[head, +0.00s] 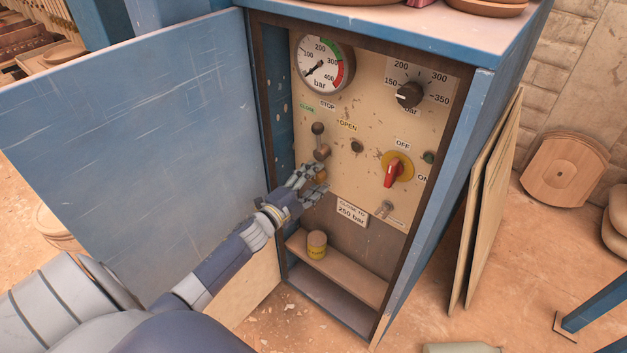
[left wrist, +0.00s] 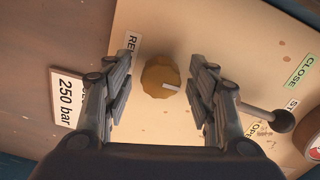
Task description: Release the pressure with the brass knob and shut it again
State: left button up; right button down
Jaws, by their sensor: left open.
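The brass knob (left wrist: 160,77) is round with a scalloped rim and a white mark, on the cream control panel (left wrist: 190,30). In the left wrist view it sits between and a little beyond the two open fingers of my left gripper (left wrist: 160,90), with gaps on both sides. In the head view my left gripper (head: 313,182) is at the lower left of the panel, and the knob (head: 320,175) is partly hidden behind its fingers. A pressure gauge (head: 323,66) is at the panel's upper left, its needle pointing to the lower left. My right gripper is out of view.
A lever with a dark ball (head: 318,130) stands just above the knob. A red switch (head: 393,172) on yellow and a black dial (head: 409,94) are to the right. A shelf (head: 340,270) with a yellow tin (head: 317,244) is below.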

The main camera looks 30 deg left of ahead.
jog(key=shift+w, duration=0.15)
pick_arm(q)
jog(key=s+a, duration=0.1)
jog(key=s, duration=1.1)
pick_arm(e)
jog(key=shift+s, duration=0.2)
